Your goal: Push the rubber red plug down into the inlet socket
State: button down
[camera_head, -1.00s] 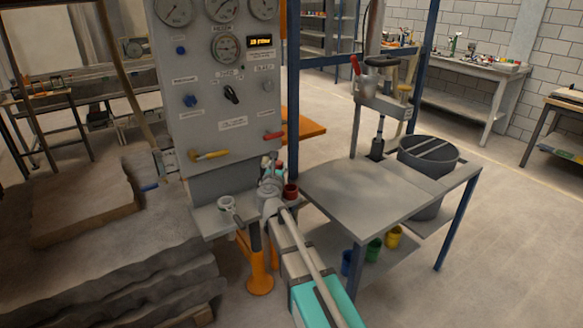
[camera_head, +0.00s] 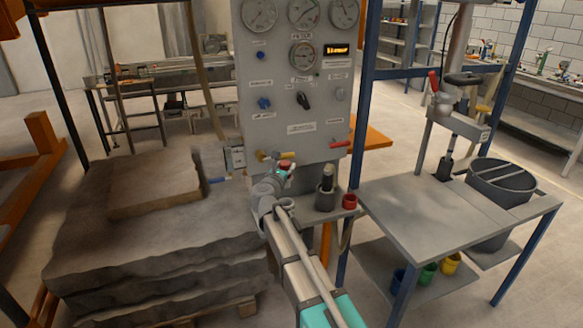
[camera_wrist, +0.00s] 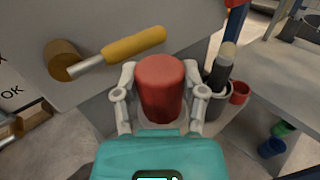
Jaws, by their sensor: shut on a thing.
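My gripper (camera_wrist: 160,100) is shut on the red plug (camera_wrist: 163,85), a short red cylinder held between its two pale fingers in the wrist view. In the head view my gripper (camera_head: 280,174) is in front of the panel's lower edge, left of the small shelf's cups, with the plug's red top (camera_head: 285,166) just showing. The plug's lower end is hidden by the gripper. A pale ring (camera_head: 289,203) shows beside my arm at the shelf, partly covered; I cannot tell for sure that it is the inlet socket. No socket shows clearly in the wrist view.
A yellow-handled lever (camera_wrist: 135,44) sticks out of the gauge panel (camera_head: 270,100) close to my gripper. A grey cup with a dark-handled thing (camera_head: 326,190) and a red cup (camera_head: 349,201) stand to the right. A grey table (camera_head: 430,215) is further right; stacked slabs (camera_head: 150,240) lie left.

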jog(key=shift+f, duration=0.1)
dwell(0.3)
jog(key=shift+f+b, duration=2.8)
jog(key=shift+b, duration=0.1)
jog(key=shift+f+b, duration=2.3)
dwell(0.3)
jog(key=shift+c, duration=0.4)
grip_release()
jog(key=shift+s, duration=0.2)
jog(key=v, duration=1.1)
jog(key=shift+s, duration=0.35)
jog(key=shift+a, duration=0.15)
